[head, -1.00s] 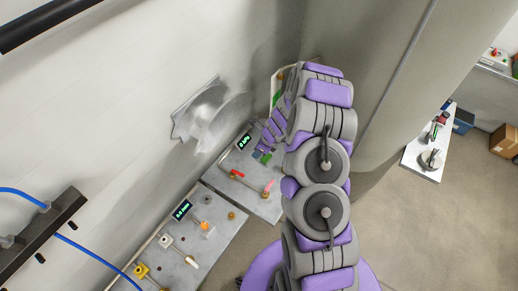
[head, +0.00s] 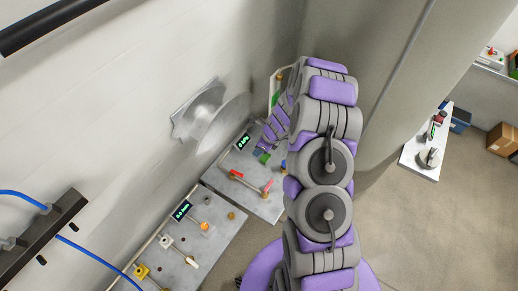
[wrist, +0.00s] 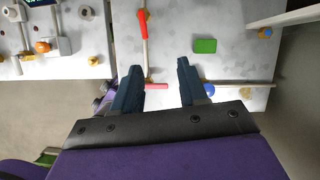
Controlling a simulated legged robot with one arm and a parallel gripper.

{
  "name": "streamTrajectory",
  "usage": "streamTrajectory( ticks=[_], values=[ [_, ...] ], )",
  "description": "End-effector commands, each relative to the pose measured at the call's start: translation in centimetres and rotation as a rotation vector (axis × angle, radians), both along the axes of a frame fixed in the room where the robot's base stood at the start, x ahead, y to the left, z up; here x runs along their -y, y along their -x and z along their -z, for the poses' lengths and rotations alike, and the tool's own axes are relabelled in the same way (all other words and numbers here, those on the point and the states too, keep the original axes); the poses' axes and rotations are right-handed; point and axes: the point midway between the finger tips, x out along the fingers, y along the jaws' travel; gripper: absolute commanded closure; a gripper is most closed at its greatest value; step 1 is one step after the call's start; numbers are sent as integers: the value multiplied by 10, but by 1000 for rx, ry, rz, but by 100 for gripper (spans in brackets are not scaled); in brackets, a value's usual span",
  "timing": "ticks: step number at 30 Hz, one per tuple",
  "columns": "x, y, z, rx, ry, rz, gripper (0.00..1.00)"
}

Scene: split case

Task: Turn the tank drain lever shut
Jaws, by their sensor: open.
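Which handle is the tank drain lever I cannot tell, as no label is readable. A panel (head: 262,203) carries a red lever (head: 237,173) and a pink handle (head: 267,186). In the wrist view the red lever (wrist: 142,24) is at the top, and the pink handle (wrist: 157,86) shows between my fingers. My gripper (wrist: 158,68) is open, with its two dark fingers apart and nothing held between them. It points down over the panel. A blue round part (wrist: 209,90) shows right beside the right finger. A green block (wrist: 205,46) lies beyond it.
A second panel (head: 215,245) with several knobs stands nearer, along the white wall. A metal disc-shaped fitting (head: 205,115) sticks out of the wall. A large grey curved tank (head: 385,60) rises at the right of my arm. A white bench (head: 425,160) stands farther right.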

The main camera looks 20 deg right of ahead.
Motion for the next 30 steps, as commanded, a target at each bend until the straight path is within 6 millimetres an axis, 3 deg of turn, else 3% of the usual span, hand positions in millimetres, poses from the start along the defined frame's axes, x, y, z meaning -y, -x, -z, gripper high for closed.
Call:
streamTrajectory(
  ticks=[18, 24, 30],
  values=[
    [36, 28, -102, 3, 2, 2, 57],
    [43, 35, -126, 0, 1, 3, 57],
    [47, 39, -138, -3, -1, 2, 57]
  ],
)
